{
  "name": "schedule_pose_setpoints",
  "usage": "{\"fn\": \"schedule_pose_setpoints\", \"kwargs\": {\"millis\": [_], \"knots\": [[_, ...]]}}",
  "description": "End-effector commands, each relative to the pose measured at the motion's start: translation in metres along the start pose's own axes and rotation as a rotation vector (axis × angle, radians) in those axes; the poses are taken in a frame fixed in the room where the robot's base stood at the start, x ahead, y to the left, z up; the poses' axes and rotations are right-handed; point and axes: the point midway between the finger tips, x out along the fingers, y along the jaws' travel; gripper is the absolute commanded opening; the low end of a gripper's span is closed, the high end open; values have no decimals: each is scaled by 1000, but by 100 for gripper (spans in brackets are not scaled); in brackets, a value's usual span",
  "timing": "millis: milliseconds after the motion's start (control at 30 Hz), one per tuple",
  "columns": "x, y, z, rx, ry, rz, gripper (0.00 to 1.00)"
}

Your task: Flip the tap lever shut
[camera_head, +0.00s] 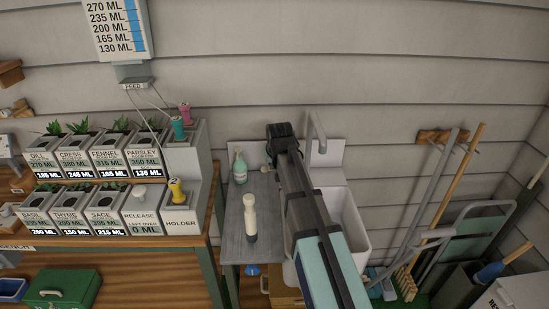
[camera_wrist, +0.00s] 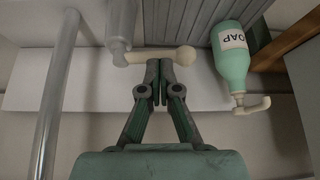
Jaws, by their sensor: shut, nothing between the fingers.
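The tap lever (camera_wrist: 158,55) is a cream rod with a round ball end, lying sideways across the wrist view from a grey metal tap body (camera_wrist: 119,25). In the head view, a small pale knob (camera_head: 265,169), probably its ball end, shows left of my arm. The tap's grey spout (camera_wrist: 52,85) is a long pipe at the left of the wrist view, and it stands against the white back panel in the head view (camera_head: 318,135). My gripper (camera_wrist: 160,68) is shut and empty, its fingertips at the lever's near edge; I cannot tell whether they touch. My arm hides the tap body in the head view.
A green soap bottle (camera_wrist: 233,58) stands close to the lever's ball end; it also shows in the head view (camera_head: 239,170). A cream-handled brush (camera_head: 250,215) is on the grey drainboard (camera_head: 234,240). The white sink (camera_head: 352,222) lies under my arm. Planters (camera_head: 100,200) stand left, tools right.

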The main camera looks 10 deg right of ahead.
Motion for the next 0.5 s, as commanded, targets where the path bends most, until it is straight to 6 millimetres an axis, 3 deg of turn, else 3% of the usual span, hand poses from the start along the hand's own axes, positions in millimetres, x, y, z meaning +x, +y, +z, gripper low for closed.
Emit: {"fn": "schedule_pose_setpoints", "kwargs": {"millis": [200,500], "knots": [[14,0,-1,0,0,0,0],[17,0,-1,0,0,0,0]]}}
